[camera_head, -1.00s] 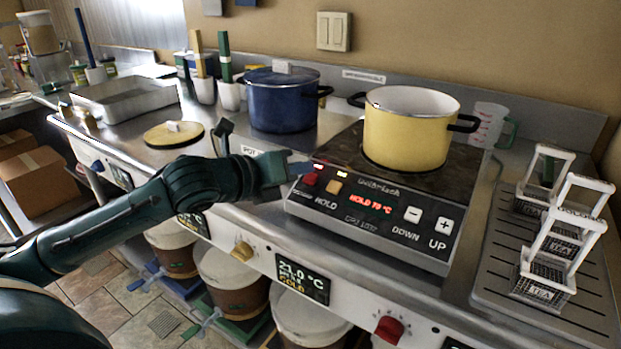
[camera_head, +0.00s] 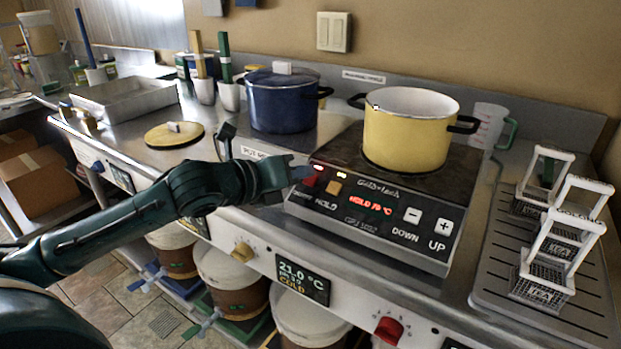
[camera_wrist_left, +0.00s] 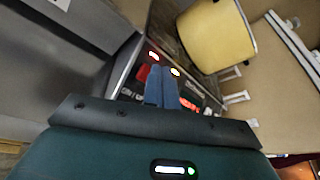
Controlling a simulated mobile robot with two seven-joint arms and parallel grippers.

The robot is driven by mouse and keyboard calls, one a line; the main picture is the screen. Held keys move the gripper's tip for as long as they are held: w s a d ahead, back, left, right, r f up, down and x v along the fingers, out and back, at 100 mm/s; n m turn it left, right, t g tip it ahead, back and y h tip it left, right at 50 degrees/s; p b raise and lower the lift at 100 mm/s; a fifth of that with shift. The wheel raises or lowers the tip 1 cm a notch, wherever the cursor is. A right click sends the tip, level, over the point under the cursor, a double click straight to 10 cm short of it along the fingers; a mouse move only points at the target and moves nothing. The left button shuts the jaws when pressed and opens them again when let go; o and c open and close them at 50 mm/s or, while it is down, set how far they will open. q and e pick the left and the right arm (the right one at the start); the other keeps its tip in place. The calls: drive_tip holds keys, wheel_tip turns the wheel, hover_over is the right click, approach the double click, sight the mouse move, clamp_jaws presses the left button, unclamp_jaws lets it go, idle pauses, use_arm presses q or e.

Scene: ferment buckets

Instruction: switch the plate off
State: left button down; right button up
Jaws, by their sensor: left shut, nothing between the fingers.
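The hot plate (camera_head: 372,215) has a sloped black front panel with a lit red "HOLD 70 °C" display (camera_head: 370,205). At the panel's left end are a red button (camera_head: 310,181) and an orange button (camera_head: 334,188), each with a lit lamp above. A yellow pot (camera_head: 408,135) stands on the plate. My left gripper (camera_head: 300,173) is shut and empty, its tips at the red button; I cannot tell if they touch it. In the left wrist view the shut fingers (camera_wrist_left: 161,88) point at the panel beside the red button (camera_wrist_left: 143,73). My right gripper is not in view.
A blue lidded pot (camera_head: 283,103) and a yellow lid (camera_head: 174,135) stand left of the plate. A measuring jug (camera_head: 487,124) is behind it. A drain tray (camera_head: 590,316) with white-handled baskets (camera_head: 560,240) lies on the right. Buckets (camera_head: 232,283) stand below the counter.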

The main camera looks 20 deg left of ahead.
use_arm(q)
drive_tip(key=shift+w+f, duration=0.25)
drive_tip(key=shift+f, duration=0.2)
idle(0.8)
drive_tip(key=shift+r, duration=0.15)
drive_tip(key=shift+s+r+p, duration=0.45)
drive_tip(key=shift+r+p, duration=0.2)
drive_tip(key=shift+p, duration=0.2)
drive_tip(key=shift+s+a+r+p, duration=0.1)
drive_tip(key=shift+s+r+p, duration=0.1)
drive_tip(key=shift+r+p, duration=0.3)
drive_tip(key=shift+s+r+p, duration=0.2)
drive_tip(key=shift+r+p, duration=0.2)
drive_tip(key=shift+r, duration=0.05)
drive_tip(key=s+r+p, duration=0.2)
drive_tip(key=r, duration=0.1)
drive_tip(key=shift+a+r+p, duration=0.15)
drive_tip(key=shift+p, duration=0.15)
drive_tip(key=shift+s, duration=0.1)
